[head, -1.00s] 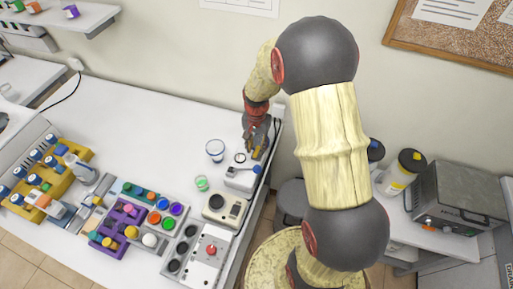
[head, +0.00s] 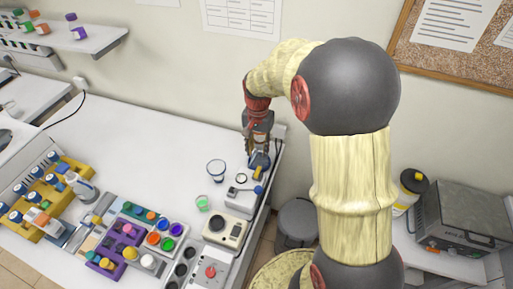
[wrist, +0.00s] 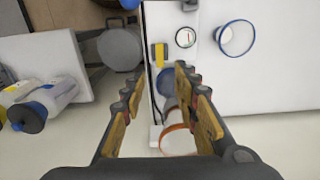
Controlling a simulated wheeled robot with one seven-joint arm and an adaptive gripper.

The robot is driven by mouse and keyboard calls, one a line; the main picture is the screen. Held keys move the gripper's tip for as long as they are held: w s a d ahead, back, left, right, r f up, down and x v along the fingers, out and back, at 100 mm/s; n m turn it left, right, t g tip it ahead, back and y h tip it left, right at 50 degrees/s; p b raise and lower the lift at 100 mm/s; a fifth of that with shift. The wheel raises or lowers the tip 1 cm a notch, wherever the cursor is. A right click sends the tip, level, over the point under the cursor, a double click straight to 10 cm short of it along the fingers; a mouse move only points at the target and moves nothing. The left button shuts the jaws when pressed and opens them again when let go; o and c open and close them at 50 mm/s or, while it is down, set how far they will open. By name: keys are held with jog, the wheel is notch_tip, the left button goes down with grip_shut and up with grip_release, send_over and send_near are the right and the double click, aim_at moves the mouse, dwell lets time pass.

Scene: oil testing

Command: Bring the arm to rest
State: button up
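My arm reaches over the back right corner of the white table (head: 165,130). My gripper (head: 258,160) hangs there, pointing down. In the wrist view its two fingers are well apart, with a gap (wrist: 158,78) between them, and they grip nothing. A blue-topped container (wrist: 166,82) and a white container with an orange rim (wrist: 178,140) show below and between the fingers. They look lower than the fingertips, but their distance is hard to tell. My gripper partly hides that corner in the head view.
A clear blue-rimmed cup (head: 216,168) and a small green-liquid cup (head: 203,203) stand left of my gripper. A scale (head: 226,229) and bottle racks fill the table's front. A grey bin (head: 297,222) and a metal oven (head: 461,220) stand right. The table's middle back is clear.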

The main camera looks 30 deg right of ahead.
dwell(0.3)
jog(key=s+a+r+n+t+b, duration=0.2)
jog(key=s+a+r+n+b, duration=0.1)
jog(key=s+a+r+n, duration=0.2)
jog(key=s+a+r+n+t+b, duration=0.3)
jog(key=s+a, duration=0.6)
jog(key=s, duration=0.5)
notch_tip(320, 180, up, 3)
jog(key=n+b, duration=0.1)
jog(key=n, duration=0.1)
jog(key=shift+s+a+n+t, duration=0.15)
jog(key=shift+a+n+t, duration=0.15)
jog(key=shift+a, duration=0.1)
